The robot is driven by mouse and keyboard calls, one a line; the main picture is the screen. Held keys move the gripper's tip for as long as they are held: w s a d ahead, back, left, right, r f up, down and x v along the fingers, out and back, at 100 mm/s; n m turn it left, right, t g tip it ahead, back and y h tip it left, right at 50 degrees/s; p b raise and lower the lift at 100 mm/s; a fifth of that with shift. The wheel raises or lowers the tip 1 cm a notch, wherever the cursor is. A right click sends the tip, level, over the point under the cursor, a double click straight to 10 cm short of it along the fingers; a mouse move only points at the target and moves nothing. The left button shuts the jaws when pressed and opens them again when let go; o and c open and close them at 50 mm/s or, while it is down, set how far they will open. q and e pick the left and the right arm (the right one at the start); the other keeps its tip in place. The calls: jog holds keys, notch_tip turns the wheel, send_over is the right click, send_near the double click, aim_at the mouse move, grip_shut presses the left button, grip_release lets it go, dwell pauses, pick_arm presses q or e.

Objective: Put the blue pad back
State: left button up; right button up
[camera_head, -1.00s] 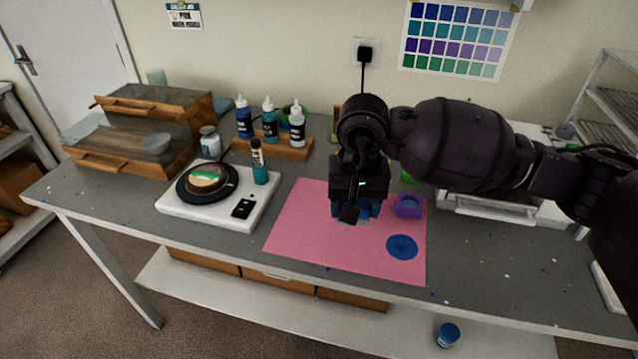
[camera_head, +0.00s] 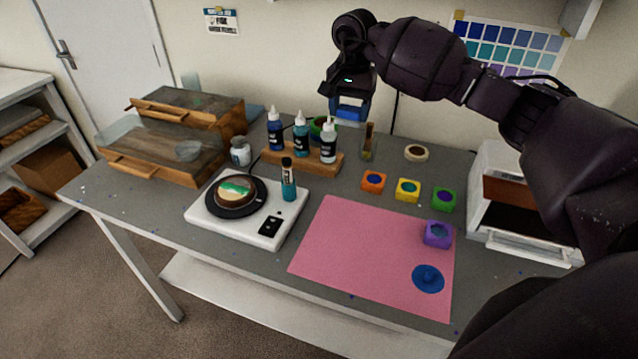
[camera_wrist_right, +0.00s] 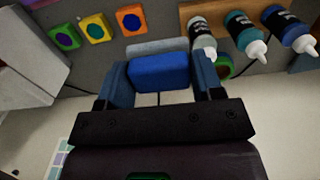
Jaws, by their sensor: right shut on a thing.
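The blue pad (camera_head: 349,111) is a small blue block with a pale face, held in my right gripper (camera_head: 350,100). The gripper is raised at the back of the table, above and behind the bottles. In the right wrist view the blue pad (camera_wrist_right: 160,72) sits between the two fingers, which are shut on its sides. A pale grey-blue layer shows on its far side. The pink mat (camera_head: 345,250) lies on the table, with a round blue disc or patch (camera_head: 428,279) near its front right. My left gripper is not in view.
Orange (camera_head: 374,181), yellow (camera_head: 408,189), green (camera_head: 443,199) and purple (camera_head: 438,233) blocks stand to the right. Bottles in a wooden rack (camera_head: 300,160) stand below the gripper. A white scale (camera_head: 205,215) is at left, a white oven-like box (camera_head: 525,205) at right. Most of the mat is clear.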

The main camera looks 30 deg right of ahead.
jog(key=shift+w+f, duration=0.2)
jog(key=p, duration=0.1)
send_over(343, 188)
notch_tip(343, 188, down, 14)
jog(key=shift+f, duration=1.2)
notch_tip(343, 188, down, 3)
jog(key=shift+w+f+p, duration=0.1)
jog(key=shift+f+p, duration=0.05)
jog(key=shift+p, duration=0.2)
jog(key=shift+f, duration=0.15)
jog(key=o, duration=0.6)
